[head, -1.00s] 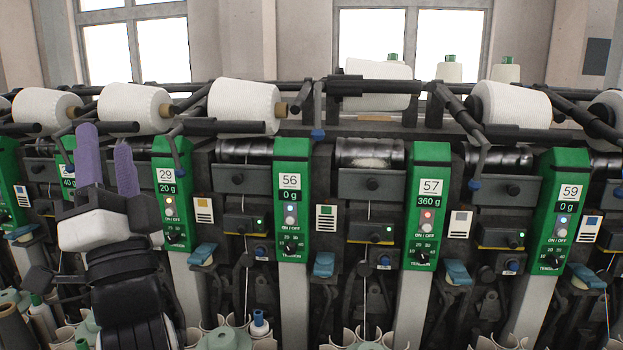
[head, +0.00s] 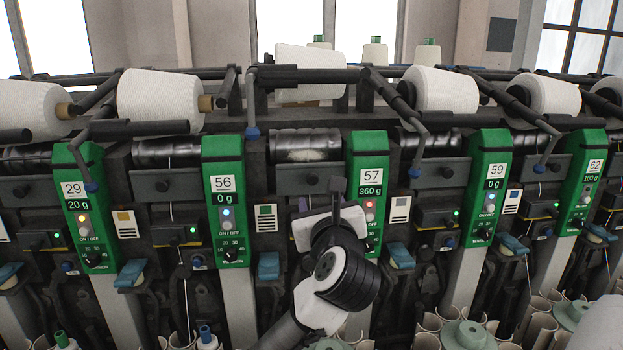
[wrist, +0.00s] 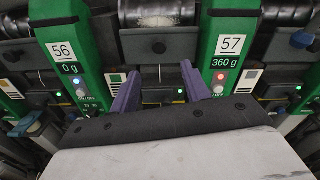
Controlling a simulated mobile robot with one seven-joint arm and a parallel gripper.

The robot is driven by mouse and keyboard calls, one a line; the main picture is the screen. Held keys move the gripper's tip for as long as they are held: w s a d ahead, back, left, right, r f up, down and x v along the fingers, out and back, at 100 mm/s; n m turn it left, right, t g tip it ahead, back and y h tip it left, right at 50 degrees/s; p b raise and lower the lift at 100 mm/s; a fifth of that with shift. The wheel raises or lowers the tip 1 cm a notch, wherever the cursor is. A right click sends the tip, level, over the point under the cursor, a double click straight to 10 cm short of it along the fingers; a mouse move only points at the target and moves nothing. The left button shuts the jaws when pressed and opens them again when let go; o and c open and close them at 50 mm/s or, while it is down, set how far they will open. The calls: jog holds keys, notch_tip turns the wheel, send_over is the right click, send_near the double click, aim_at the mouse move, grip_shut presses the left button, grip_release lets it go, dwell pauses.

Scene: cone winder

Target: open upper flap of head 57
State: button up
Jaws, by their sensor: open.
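The panel of head 57 (head: 368,190) is green, reads 360 g and has a red light. To its left, below a drum with a white yarn patch (head: 305,157), is the dark grey upper flap (head: 292,178) with a black round knob. The flap looks closed, like its neighbours. In the wrist view the flap (wrist: 182,42) and its knob lie straight ahead, just beyond my fingertips. My gripper (wrist: 160,70) has two purple fingers, spread apart and empty, below the knob. In the head view my wrist hides most of the fingers and the area below the flap.
The panel of head 56 (head: 223,200) stands left and the panel of head 59 (head: 488,185) right. A cradle arm with a blue end (head: 252,132) hangs left of the drum. A lower yellow-edged box (wrist: 163,95) shows between my fingers. Cone tubes (head: 540,330) stand along the front.

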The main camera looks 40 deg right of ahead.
aim_at(313, 181)
jog(key=p+x, duration=0.2)
jog(key=x, duration=0.8)
jog(key=shift+w+r+p, duration=0.1)
jog(key=shift+p, duration=0.3)
grip_shut()
